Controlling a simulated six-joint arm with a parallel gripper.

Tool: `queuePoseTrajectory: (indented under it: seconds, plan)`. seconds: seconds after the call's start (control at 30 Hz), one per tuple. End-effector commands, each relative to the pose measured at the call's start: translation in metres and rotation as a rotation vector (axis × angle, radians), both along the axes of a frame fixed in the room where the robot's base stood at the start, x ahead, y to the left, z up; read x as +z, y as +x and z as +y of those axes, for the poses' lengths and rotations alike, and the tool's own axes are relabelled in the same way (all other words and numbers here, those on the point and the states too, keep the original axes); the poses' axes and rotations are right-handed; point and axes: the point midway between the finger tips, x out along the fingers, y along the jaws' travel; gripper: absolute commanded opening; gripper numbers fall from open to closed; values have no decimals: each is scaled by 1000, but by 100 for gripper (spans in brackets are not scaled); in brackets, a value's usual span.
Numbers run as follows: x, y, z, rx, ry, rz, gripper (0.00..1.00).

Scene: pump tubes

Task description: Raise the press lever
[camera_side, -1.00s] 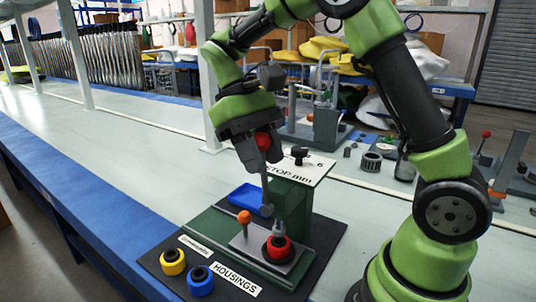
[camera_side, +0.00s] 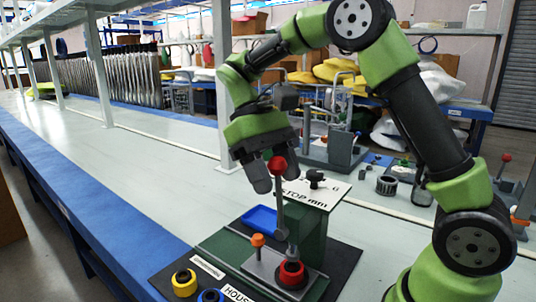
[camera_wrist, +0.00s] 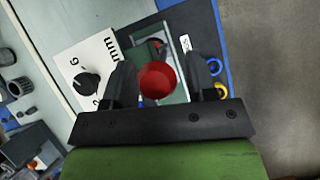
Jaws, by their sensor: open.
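The press lever (camera_side: 281,210) is a grey rod standing nearly upright, with a red ball knob (camera_side: 278,165) on top. The green press (camera_side: 314,228) carries a white plate marked STOP mm. My gripper (camera_side: 276,180) is open at the top of the lever, with the knob between its spread fingers. In the wrist view, the red knob (camera_wrist: 157,83) sits between the two fingers, with a gap to the right finger; the left finger is closer. I cannot tell whether that finger touches it. A red ring housing (camera_side: 291,274) sits under the press at the lever's foot.
An orange-topped peg (camera_side: 258,241) stands beside the red housing. A blue tray (camera_side: 260,217) lies behind. Yellow (camera_side: 184,283) and blue (camera_side: 210,296) housings are at the front. A black knob (camera_side: 315,178) sits on the stop plate. The bench to the left is clear.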

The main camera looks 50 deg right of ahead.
Motion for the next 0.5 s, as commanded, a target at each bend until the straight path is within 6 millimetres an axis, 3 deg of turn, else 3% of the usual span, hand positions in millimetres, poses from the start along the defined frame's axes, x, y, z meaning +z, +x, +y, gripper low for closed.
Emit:
queuePoseTrajectory:
  seconds: [0.3, 0.5]
  plan:
    - [36, 23, -3, -4, 0, -6, 52]
    - [49, 29, -6, 7, -3, 7, 52]
